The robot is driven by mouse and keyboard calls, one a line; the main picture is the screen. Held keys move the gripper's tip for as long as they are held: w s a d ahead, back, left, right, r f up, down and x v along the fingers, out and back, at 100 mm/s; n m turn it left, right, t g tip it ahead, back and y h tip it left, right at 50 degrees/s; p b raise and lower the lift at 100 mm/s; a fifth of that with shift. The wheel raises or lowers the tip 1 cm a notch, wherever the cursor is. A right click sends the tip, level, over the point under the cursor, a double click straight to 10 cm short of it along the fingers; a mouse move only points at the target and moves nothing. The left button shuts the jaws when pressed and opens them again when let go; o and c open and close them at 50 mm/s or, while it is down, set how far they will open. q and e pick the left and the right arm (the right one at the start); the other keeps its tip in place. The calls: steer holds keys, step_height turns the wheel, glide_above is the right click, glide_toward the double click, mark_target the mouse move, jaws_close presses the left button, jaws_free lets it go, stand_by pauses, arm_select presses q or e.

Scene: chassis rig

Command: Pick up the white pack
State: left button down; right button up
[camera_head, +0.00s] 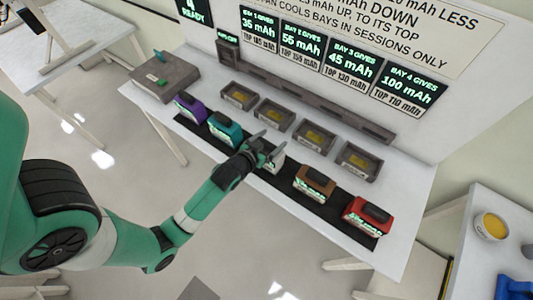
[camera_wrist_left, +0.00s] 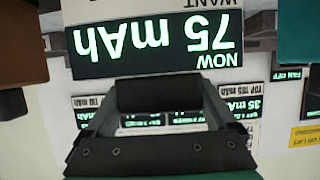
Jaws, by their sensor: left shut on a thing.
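The white pack (camera_head: 276,162) is in the middle of the row on the dark strip, partly hidden by my left gripper (camera_head: 266,149). My left gripper is shut on it at its top, with the arm reaching in from the left. In the left wrist view the white pack (camera_wrist_left: 222,20) fills the top middle, and its display reads "NOW 75 mAh" upside down. A dark bar (camera_wrist_left: 158,95) shows at the gripper, below the display. I cannot tell whether the pack's base touches the strip. My right gripper is not in view.
Purple (camera_head: 189,107) and teal (camera_head: 224,129) packs stand left of the white one, brown (camera_head: 314,182) and red (camera_head: 367,215) packs right. Several bay trays (camera_head: 238,96) lie behind under display panels (camera_head: 260,28). A grey box (camera_head: 166,75) sits at the table's left end.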

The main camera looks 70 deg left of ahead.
arm_select(q)
steer(key=shift+r, duration=0.15)
steer(key=shift+r, duration=0.5)
step_height(320, 180, up, 3)
steer(key=shift+f+p, duration=0.15)
steer(key=shift+p, duration=0.65)
steer(key=s+d+r+p, duration=0.5)
steer(key=d+r+p, duration=0.4)
steer(key=d+p, duration=0.2)
steer(key=shift+d, duration=1.05)
